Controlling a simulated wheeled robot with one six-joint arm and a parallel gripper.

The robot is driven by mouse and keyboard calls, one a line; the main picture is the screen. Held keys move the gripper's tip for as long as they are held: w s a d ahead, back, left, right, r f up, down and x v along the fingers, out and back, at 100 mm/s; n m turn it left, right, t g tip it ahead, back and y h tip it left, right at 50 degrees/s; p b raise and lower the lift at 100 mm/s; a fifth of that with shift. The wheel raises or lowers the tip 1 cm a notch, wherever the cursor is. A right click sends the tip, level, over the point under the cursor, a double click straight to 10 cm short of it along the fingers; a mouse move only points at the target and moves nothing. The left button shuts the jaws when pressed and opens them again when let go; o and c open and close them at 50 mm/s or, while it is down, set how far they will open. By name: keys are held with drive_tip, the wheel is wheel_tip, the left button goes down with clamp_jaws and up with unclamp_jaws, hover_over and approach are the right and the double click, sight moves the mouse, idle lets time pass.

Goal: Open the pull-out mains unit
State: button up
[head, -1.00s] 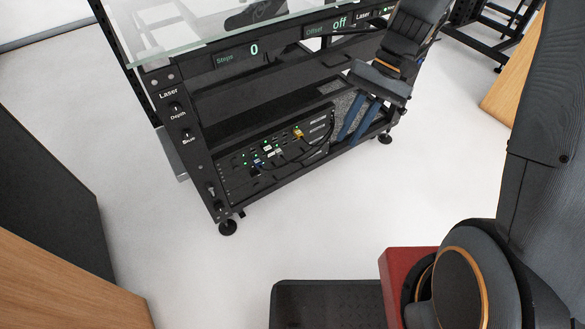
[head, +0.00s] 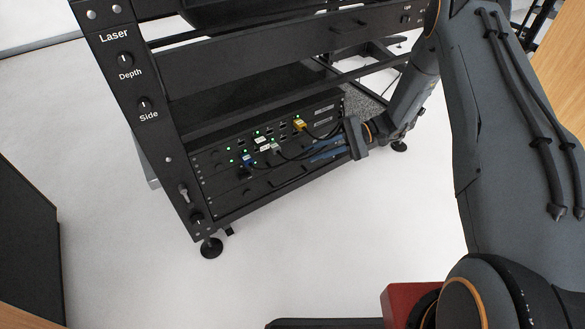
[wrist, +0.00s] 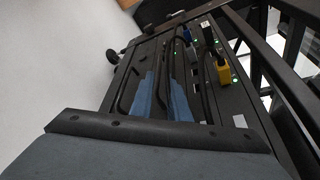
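The rack (head: 270,150) sits low in the black frame. Its upper unit has green lights, plugged cables and a yellow connector (head: 299,124). A plainer black panel (head: 270,185) lies below it, with a black plug in its left part. I cannot tell for certain which unit is the pull-out mains unit. My gripper (head: 314,152) is at the right part of the rack front, its two blue fingers pointing left. In the wrist view the fingers (wrist: 160,95) stand a little apart over the dark front, near thin curved black handles or cables. Contact is unclear and nothing is clearly held.
Cables (head: 300,153) hang across the rack front, close to my fingers. The frame's left post carries the Depth and Side knobs (head: 125,60). A frame foot (head: 211,248) stands on the white floor, which is clear in front. A dark cabinet (head: 25,200) is at the left.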

sight(295, 159)
drive_tip(key=shift+w+a+f, duration=0.1)
drive_tip(key=shift+a+f, duration=0.35)
drive_tip(key=b+x, duration=0.2)
drive_tip(key=x, duration=0.5)
drive_tip(key=shift+r, duration=0.1)
clamp_jaws()
drive_tip(key=shift+d+r, duration=0.1)
idle(0.9)
